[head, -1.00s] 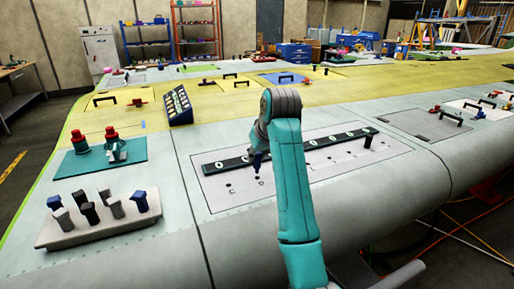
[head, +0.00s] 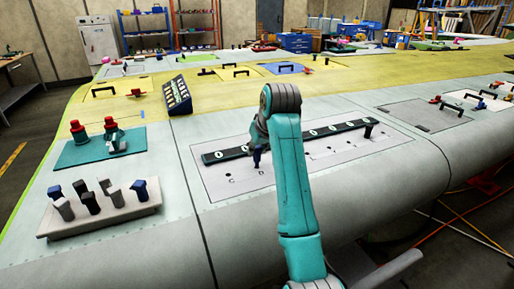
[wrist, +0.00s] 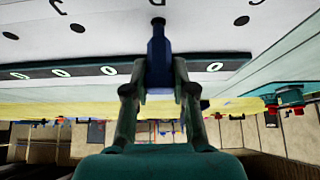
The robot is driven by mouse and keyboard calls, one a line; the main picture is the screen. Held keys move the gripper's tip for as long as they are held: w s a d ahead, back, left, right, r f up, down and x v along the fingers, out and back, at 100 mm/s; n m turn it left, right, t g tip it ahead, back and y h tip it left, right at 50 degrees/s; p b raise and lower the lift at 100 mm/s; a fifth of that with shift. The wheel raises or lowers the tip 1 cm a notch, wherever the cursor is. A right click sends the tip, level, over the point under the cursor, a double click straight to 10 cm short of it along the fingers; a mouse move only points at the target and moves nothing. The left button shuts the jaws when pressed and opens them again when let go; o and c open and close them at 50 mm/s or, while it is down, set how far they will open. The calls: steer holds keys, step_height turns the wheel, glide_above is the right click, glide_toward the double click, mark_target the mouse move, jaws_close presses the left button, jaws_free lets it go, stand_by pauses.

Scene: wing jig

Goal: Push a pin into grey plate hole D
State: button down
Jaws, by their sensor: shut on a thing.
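My gripper (wrist: 158,92) is shut on a blue pin (wrist: 158,58) in the wrist view. The pin also shows in the head view (head: 257,157), upright over the grey plate (head: 214,192), at the hole beside the letter D. Its tip meets a dark round spot in the wrist view. I cannot tell whether the tip is inside the hole or just above it. The pin covers hole D in the head view. Hole C (head: 229,176) is bare to its left. My arm hides part of the plate's middle.
A black strip with white marks (head: 228,153) lies along the plate behind the holes. A black upright piece (head: 368,130) stands at the plate's right end. A pale block (head: 102,222) with several blue, grey and dark pins stands at front left. A teal mat (head: 78,156) lies behind it.

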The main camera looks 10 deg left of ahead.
steer(key=shift+f, duration=1.2)
steer(key=c, duration=0.9)
jaws_free()
steer(key=shift+v, duration=3.7)
